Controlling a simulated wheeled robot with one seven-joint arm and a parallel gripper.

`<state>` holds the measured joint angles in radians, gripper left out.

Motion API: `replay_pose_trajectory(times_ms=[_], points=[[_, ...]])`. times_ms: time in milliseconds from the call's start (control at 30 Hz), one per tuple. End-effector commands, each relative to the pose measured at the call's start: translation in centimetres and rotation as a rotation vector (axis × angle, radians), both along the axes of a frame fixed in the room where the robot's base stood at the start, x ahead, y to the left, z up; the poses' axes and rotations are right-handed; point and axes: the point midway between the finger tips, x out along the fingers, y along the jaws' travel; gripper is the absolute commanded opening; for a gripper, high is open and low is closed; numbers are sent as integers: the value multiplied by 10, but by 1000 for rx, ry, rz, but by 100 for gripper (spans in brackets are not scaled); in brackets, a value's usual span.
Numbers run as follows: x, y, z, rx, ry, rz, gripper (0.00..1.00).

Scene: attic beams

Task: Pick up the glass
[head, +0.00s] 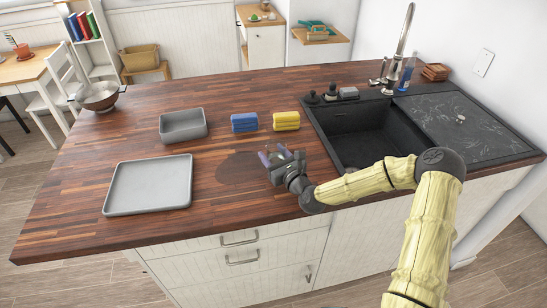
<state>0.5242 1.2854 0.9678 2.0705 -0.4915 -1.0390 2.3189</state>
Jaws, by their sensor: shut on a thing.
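My gripper (277,163) is over the wooden counter, just left of the black sink. It is shut on a small clear, purplish glass (265,158), which is partly hidden by the fingers. The view is too small to tell whether the glass touches the counter. A dark patch lies on the counter around and left of my gripper.
On the counter are a flat grey tray (112,207), a grey bin (183,137), blue sponges (244,123), yellow sponges (286,121) and a metal bowl (98,97). The sink (340,115) has a tall tap (404,38) and a blue bottle (407,74) behind it.

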Motion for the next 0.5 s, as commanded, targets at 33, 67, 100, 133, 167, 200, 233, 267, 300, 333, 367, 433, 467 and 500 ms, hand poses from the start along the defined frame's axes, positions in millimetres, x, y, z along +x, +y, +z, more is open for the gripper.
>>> replay_pose_trajectory(times_ms=[33,67,100,133,167,200,233,267,300,333,367,433,467,500], points=[[0,0,5,0,-2,-1,21],[0,0,7,-1,-3,0,21],[0,-1,10,-1,-3,0,21],[0,-1,13,-1,-3,0,21],[0,-1,16,0,-4,0,21],[0,-1,19,1,-3,-1,21],[0,-1,22,1,-3,-1,21],[0,-1,25,0,-4,-1,21],[0,0,30,0,-4,0,21],[0,0,33,1,-3,1,21],[0,0,36,0,-2,1,21],[0,0,43,0,-4,0,21],[0,0,47,0,-4,0,21],[0,0,50,0,-4,0,21]])
